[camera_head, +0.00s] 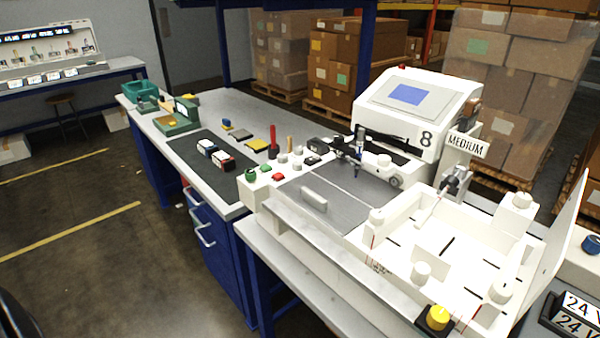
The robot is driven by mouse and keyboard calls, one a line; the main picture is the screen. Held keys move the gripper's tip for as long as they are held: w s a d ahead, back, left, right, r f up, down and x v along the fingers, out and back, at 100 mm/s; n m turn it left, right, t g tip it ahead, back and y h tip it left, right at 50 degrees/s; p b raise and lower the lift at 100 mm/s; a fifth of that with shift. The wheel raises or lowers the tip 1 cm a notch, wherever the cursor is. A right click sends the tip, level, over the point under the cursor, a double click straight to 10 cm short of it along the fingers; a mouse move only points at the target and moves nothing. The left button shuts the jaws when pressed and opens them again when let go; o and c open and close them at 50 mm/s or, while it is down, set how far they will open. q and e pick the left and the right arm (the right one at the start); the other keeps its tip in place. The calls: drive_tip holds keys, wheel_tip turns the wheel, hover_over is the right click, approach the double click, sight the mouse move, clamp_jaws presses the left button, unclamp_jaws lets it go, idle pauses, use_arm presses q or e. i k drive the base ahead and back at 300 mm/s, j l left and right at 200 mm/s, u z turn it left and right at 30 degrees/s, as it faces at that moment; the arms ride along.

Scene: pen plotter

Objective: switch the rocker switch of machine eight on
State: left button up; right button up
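Machine eight (412,105) is a white pen plotter with a black "8" on its side, a sloped top with a blue screen (407,94) and a "MEDIUM" sign (466,145). Its grey bed (335,192) lies in front, with a pen carriage above it. A white control strip (262,186) along its left carries a green button (250,174), red buttons and small knobs. I cannot make out for certain which part is the rocker switch or its position. Neither of my grippers is in view.
A white tray frame with posts (421,272) and a yellow knob (438,317) stand at front right. The grey bench (228,105) behind holds a dark mat, small boxes and green bins. Stacked cartons (345,55) stand behind. Floor at the left is mostly open.

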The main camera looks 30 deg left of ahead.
sight(310, 160)
drive_tip(key=i+j, duration=0.1)
drive_tip(key=j, duration=0.6)
drive_tip(key=i+j, duration=0.15)
drive_tip(key=j, duration=0.55)
drive_tip(key=i+j+z, duration=0.1)
drive_tip(key=j, duration=0.65)
drive_tip(key=i+j, duration=0.1)
drive_tip(key=j, duration=0.6)
